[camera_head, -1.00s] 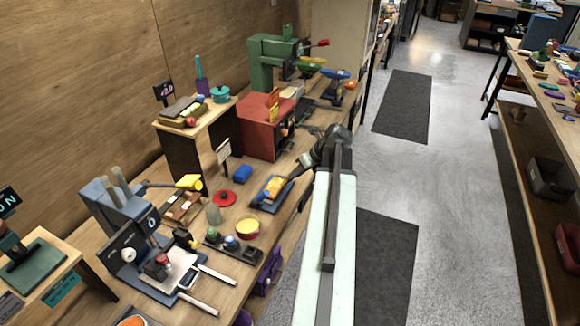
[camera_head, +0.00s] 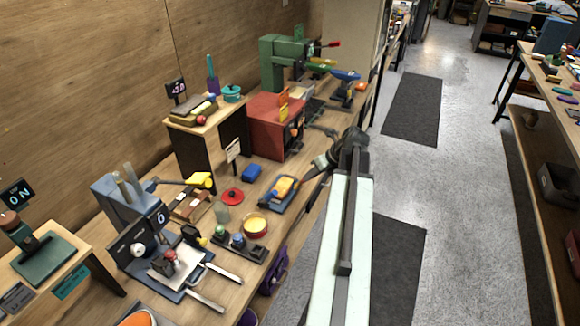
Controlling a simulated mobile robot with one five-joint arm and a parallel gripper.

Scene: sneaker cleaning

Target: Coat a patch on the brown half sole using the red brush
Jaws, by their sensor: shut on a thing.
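My gripper (camera_head: 322,164) is at the end of my arm, right of the blue tray and above the front part of the bench. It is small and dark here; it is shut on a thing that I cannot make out. I cannot pick out a red brush. Brown flat pieces (camera_head: 190,205) lie in a wooden holder at the left middle of the bench; I cannot tell whether one is the half sole. A round pot (camera_head: 255,225) with a red rim and pale yellow contents stands right of them. The blue tray (camera_head: 270,207) holds an orange-yellow piece (camera_head: 284,187).
A red round lid (camera_head: 232,196) and a blue block (camera_head: 251,173) lie behind the pot. A red box (camera_head: 270,128) and a green press (camera_head: 275,58) stand at the back. A blue-grey machine (camera_head: 125,205) stands left. The floor (camera_head: 400,170) at right is clear.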

